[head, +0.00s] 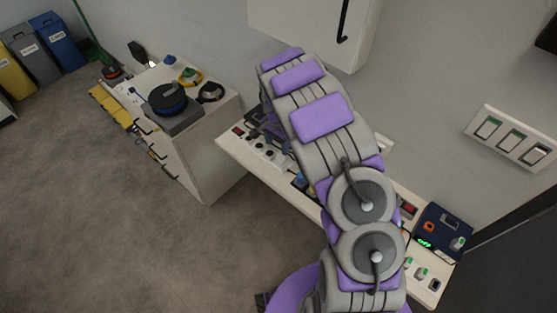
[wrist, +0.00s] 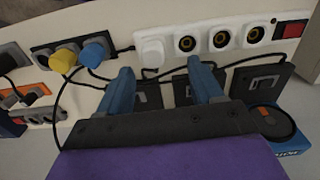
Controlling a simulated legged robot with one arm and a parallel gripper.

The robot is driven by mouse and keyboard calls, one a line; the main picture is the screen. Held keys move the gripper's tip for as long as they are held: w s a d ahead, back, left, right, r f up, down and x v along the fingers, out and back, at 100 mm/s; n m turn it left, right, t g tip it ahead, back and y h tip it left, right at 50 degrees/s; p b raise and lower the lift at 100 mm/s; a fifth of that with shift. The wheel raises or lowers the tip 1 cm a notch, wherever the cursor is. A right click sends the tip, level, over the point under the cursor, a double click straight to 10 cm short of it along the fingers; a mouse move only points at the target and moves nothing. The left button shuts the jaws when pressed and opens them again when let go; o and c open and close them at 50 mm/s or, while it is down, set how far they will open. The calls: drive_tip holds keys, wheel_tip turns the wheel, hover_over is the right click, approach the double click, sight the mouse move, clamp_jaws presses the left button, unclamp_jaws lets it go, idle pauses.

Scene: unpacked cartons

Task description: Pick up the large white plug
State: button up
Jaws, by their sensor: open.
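A large white plug (wrist: 153,51) sits at the left end of a white power strip (wrist: 223,34) in the wrist view. My gripper (wrist: 159,70) has two blue fingers, spread apart and empty. The plug lies just beyond the fingertips, roughly between them in the picture. The fingers do not appear to touch it. In the head view the white strip (head: 262,152) shows on the bench beside my arm. My arm hides part of the bench there, and I cannot make out the plug clearly.
A dark strip with a yellow plug (wrist: 62,60) and a blue plug (wrist: 95,52) lies to the left. Black cables and black adapters (wrist: 258,82) lie close around the fingers. A cabinet (head: 190,150) stands left of the narrow bench, with open floor in front.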

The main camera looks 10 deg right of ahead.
sight(281, 156)
drive_tip(key=shift+d+f, duration=0.4)
drive_tip(key=shift+f, duration=0.15)
drive_tip(key=f, duration=0.3)
drive_tip(key=f+b, duration=0.1)
drive_tip(key=shift+s+d+f, duration=0.2)
drive_tip(key=shift+s+d, duration=0.15)
drive_tip(key=shift+d, duration=0.05)
drive_tip(key=shift+w+a+f, duration=0.1)
drive_tip(key=shift+a+f, duration=0.2)
drive_tip(key=shift+a+r, duration=0.1)
drive_tip(key=shift+a, duration=0.05)
drive_tip(key=shift+c, duration=0.4)
drive_tip(key=shift+d, duration=0.4)
drive_tip(key=c, duration=0.6)
drive_tip(key=shift+a, duration=0.1)
clamp_jaws()
